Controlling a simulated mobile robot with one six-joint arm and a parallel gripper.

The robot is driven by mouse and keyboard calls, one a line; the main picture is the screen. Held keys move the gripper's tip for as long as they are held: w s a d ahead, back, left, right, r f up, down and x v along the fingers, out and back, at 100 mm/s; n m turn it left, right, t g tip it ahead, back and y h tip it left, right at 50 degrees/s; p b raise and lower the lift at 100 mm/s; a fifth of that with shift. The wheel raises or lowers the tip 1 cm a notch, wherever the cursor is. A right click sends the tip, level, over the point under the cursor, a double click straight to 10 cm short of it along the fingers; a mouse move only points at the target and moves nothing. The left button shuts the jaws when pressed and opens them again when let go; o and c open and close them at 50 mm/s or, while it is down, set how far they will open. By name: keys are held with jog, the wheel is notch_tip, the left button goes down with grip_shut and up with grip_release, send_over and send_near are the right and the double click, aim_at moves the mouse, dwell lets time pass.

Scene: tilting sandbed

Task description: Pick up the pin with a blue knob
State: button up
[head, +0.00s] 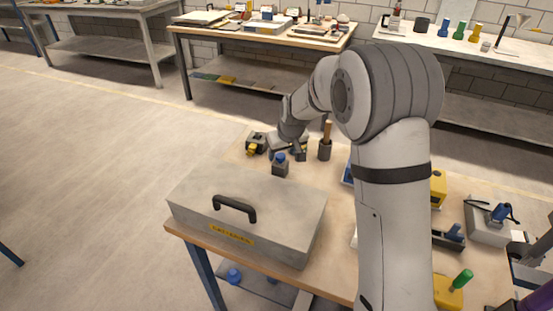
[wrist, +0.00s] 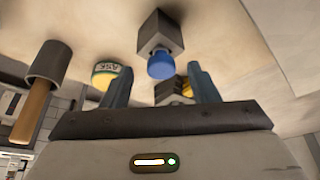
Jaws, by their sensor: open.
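The pin's blue knob (head: 281,157) sits on top of a small dark block (head: 280,170) on the workbench, behind the grey case. In the wrist view, which looks upside down, the blue knob (wrist: 161,65) hangs from the grey block (wrist: 160,34). The pin's shaft is hidden. My gripper (head: 299,152) is just behind and to the right of the block in the head view. In the wrist view my gripper (wrist: 158,72) is open, with one finger on each side of the knob and apart from it. Nothing is held.
A yellow and black item (head: 256,143) lies to the left. The large grey case (head: 250,200) with a black handle fills the front left. My arm hides part of the bench.

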aim_at(280, 165)
jog(key=x, duration=0.2)
jog(key=shift+w+f, duration=0.1)
jog(key=shift+f, duration=0.2)
jog(key=shift+c, duration=0.5)
jog(key=c, duration=1)
